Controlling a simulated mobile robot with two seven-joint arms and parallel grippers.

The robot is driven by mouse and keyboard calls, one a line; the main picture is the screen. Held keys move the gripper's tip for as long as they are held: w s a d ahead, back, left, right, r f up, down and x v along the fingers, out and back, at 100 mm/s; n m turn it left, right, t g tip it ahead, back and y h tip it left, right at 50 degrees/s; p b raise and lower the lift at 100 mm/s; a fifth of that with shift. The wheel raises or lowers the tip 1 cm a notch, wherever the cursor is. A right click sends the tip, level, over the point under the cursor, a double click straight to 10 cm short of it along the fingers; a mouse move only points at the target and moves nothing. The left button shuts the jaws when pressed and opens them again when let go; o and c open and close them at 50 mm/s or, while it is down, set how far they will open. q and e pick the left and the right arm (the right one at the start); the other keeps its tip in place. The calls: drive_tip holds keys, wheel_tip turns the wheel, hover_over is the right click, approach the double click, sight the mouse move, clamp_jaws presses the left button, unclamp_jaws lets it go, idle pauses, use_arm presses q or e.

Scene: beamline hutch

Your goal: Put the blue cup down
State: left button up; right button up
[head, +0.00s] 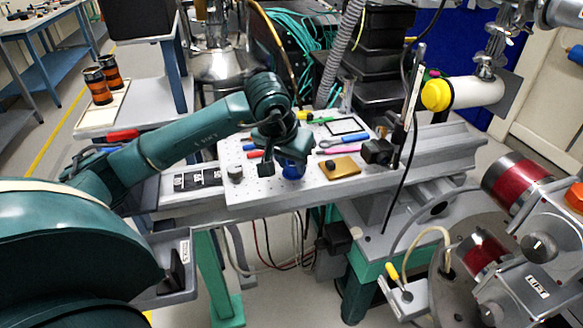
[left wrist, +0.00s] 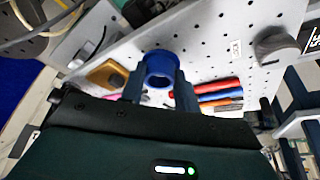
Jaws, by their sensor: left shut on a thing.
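The blue cup (head: 292,170) is at the front part of the perforated board (head: 245,203), mostly hidden by my gripper in the head view. My left gripper (head: 280,165) comes in from the left and is shut on the cup. In the left wrist view the round open rim of the blue cup (left wrist: 160,70) shows between the two dark fingers (left wrist: 160,90). The cup is over the board; I cannot tell if its base touches it. My right gripper is not in view.
A brass plate (head: 339,168) lies just right of the cup. A grey knob (head: 235,172) stands to its left. Coloured tools, including a blue-handled one (head: 355,139), lie behind. The board's front edge is close.

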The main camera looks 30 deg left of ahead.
use_arm(q)
drive_tip(key=shift+f, duration=0.7)
drive_tip(key=shift+f, duration=0.1)
drive_tip(key=shift+f+b, duration=0.15)
drive_tip(key=shift+b, duration=0.15)
drive_tip(key=o, duration=1.1)
